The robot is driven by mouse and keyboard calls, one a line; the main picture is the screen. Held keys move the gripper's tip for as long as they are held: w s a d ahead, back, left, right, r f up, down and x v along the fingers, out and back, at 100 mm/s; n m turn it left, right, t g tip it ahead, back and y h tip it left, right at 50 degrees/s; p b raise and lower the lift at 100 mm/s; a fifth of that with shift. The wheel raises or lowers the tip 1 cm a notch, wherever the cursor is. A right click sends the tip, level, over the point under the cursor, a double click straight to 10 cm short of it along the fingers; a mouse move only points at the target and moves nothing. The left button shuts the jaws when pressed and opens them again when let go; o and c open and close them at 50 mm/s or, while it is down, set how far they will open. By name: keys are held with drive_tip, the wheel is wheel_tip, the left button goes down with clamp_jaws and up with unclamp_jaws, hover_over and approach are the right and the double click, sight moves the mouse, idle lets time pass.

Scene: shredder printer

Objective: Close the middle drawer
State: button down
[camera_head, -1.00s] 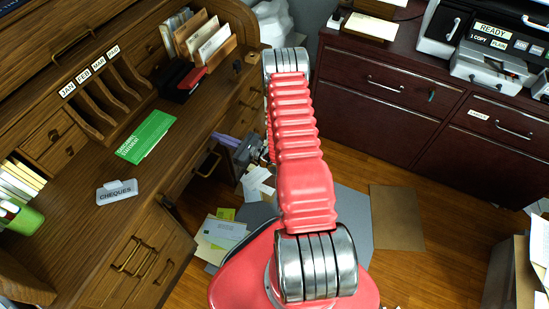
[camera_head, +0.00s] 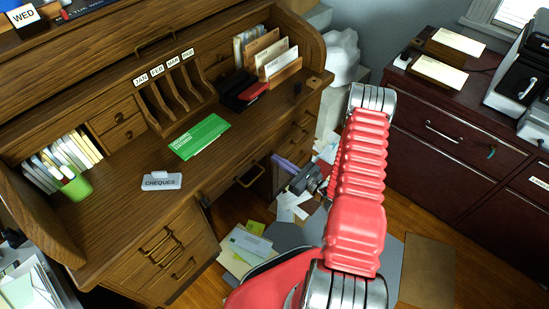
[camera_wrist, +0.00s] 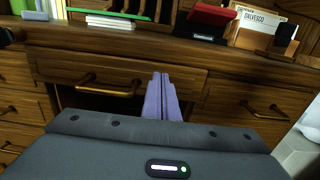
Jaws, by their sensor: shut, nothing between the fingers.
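The wooden roll-top desk's middle drawer (camera_head: 238,184) has a brass handle (camera_head: 249,176) and sits under the desktop, between the side drawer stacks. In the wrist view the drawer front (camera_wrist: 75,70) and its handle (camera_wrist: 110,88) are left of centre, above a dark opening. I cannot tell how far the drawer stands out. My gripper (camera_head: 276,158) has purple fingers and is right of the handle in the head view. In the wrist view the fingers (camera_wrist: 160,76) are shut and empty, pointing at the right part of the drawer front. Contact is unclear.
Side drawers (camera_head: 165,262) stand at the left, and another side drawer (camera_wrist: 245,98) is right of the fingers. Papers (camera_head: 243,250) lie on the floor below. A dark red cabinet (camera_head: 440,165) stands at the right. A cheques sign (camera_head: 161,181) and a green booklet (camera_head: 200,137) lie on the desktop.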

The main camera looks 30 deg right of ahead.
drive_tip(key=v, duration=0.8)
drive_tip(key=s+a+r+n+g+y, duration=0.2)
drive_tip(key=a+r+n+g+y, duration=0.1)
drive_tip(key=a+r+n+g, duration=0.55)
drive_tip(key=s+a+r+n+g+y, duration=0.25)
drive_tip(key=a+r+n+g, duration=0.35)
drive_tip(key=a+r+n, duration=0.6)
drive_tip(key=s+r+n+t+h, duration=0.1)
drive_tip(key=s+r+n+h, duration=0.4)
drive_tip(key=r, duration=0.4)
drive_tip(key=s+d+r+n+t+h, duration=0.1)
drive_tip(key=s+r+n+t+h, duration=0.1)
drive_tip(key=s+r+n+h, duration=0.4)
drive_tip(key=shift+s+d+r+h, duration=0.3)
drive_tip(key=shift+s+r+h, duration=0.35)
drive_tip(key=shift+r, duration=1.6)
drive_tip(key=c, duration=2.5)
unclamp_jaws()
drive_tip(key=shift+w+t, duration=0.1)
drive_tip(key=shift+t, duration=0.15)
drive_tip(key=shift+c, duration=0.2)
